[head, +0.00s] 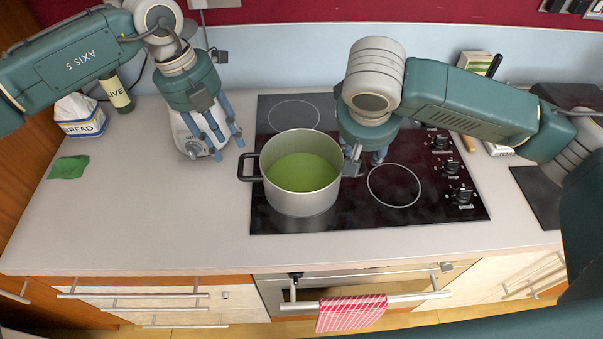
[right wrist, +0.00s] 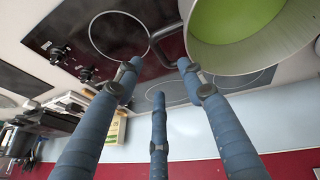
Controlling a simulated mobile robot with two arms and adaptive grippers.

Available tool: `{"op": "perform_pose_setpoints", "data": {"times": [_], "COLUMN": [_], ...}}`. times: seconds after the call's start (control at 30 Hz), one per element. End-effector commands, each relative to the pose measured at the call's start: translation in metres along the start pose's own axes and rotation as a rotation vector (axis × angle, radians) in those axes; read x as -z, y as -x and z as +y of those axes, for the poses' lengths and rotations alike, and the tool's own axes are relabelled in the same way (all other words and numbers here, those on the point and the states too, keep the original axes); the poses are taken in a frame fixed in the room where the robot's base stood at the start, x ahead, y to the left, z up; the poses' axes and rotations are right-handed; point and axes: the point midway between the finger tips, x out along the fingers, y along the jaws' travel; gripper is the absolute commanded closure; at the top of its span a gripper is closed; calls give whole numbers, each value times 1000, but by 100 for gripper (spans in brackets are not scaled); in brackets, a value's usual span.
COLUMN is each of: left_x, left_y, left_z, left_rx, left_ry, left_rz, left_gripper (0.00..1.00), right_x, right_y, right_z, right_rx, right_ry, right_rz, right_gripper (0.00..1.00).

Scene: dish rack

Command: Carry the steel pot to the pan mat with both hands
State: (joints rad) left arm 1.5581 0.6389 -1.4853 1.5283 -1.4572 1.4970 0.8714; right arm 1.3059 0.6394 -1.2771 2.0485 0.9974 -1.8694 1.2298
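The steel pot (head: 302,202), with green contents, stands on the black hob. Its dark left handle (head: 248,167) is free. My left gripper (head: 215,148) hangs to the left of the pot, fingers spread and empty, apart from the handle. My right gripper (head: 365,166) is at the pot's right side, partly hidden by its own wrist. In the right wrist view, its fingers (right wrist: 158,75) are spread and the dark right handle (right wrist: 165,52) lies near the tips, not clasped. The pan mat is uncertain; a dark flat slab (head: 540,194) lies at the right and a green cloth-like piece (head: 68,167) at the left.
A white appliance (head: 187,137) stands behind my left gripper. A bread bag (head: 80,116) and an olive bottle (head: 117,94) stand at the back left. Hob knobs (head: 461,195) are to the right. The counter left of the hob is clear in front.

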Motion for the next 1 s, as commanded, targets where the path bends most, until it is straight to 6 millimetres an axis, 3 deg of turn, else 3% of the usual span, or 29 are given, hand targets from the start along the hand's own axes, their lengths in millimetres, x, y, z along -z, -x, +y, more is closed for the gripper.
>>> {"op": "perform_pose_setpoints", "data": {"times": [0.3, 0.5, 0.97, 1.0], "left_x": [1, 1, 0, 0], "left_y": [-58, -84, -94, -94], "left_z": [0, 0, 0, 0], "left_rx": [-2, -2, -1, -1], "left_ry": [-1, 0, -1, -1], "left_rz": [3, 2, 0, 0], "left_gripper": [63, 63, 63, 71], "right_x": [-1, -1, -1, -1], "right_y": [-58, -84, -94, -94], "right_z": [1, 1, 1, 1], "right_rx": [-2, -2, -1, -1], "right_ry": [-1, 1, 1, 1], "right_rz": [-4, -2, -1, -1], "right_gripper": [60, 60, 60, 68]}}
